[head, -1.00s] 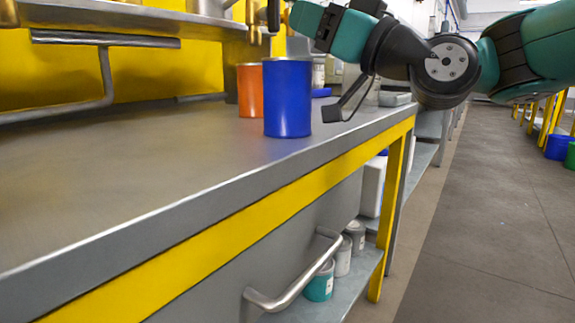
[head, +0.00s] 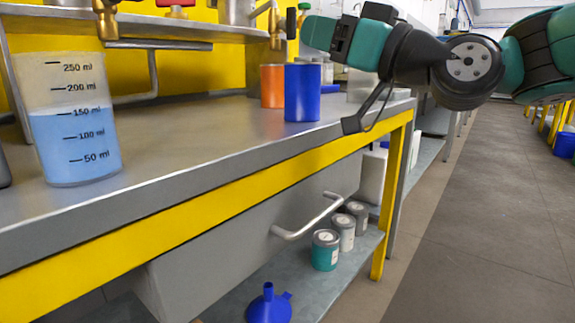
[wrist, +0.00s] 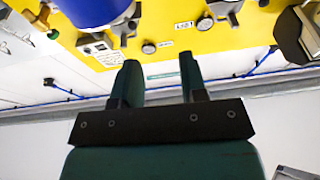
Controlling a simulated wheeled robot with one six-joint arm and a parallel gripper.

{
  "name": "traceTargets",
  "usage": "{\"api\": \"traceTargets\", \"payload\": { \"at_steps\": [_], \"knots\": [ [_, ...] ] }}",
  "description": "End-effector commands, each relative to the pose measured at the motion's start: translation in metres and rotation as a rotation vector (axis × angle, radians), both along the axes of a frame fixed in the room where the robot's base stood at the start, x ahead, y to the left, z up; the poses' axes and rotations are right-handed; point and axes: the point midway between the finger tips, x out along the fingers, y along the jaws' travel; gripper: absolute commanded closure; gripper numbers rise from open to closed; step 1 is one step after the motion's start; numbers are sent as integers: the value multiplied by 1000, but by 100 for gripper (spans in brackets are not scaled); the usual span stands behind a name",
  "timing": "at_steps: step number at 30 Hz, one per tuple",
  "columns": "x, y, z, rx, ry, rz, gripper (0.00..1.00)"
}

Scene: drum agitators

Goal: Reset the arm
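My arm reaches in from the right in the head view, above the right end of the grey workbench (head: 215,150). My gripper (head: 312,32) points left, above the bench top and level with the shelf behind. In the wrist view, my gripper (wrist: 160,68) has its two dark green fingers apart with nothing between them. A thin dark bracket on my arm hangs down over the bench's front edge.
A blue cylinder (head: 302,93) and an orange one (head: 272,86) stand on the bench below my gripper. A beaker of light-blue liquid (head: 74,145) stands at left. A drawer handle (head: 315,216) juts out in front. Cans (head: 326,251) and a blue funnel (head: 269,304) sit below. The aisle floor (head: 480,220) is clear.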

Motion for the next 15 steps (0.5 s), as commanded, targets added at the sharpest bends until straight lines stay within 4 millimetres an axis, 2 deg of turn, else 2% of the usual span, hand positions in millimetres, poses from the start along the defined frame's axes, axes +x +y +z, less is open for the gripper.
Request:
{"api": "traceTargets", "payload": {
  "at_steps": [8, 11, 15],
  "knots": [
    [-19, 4, -31, -163, 179, 30, 61],
    [-32, 5, -52, -254, 285, 46, 61],
    [-61, -2, -86, -409, 477, 63, 61]
  ]
}}
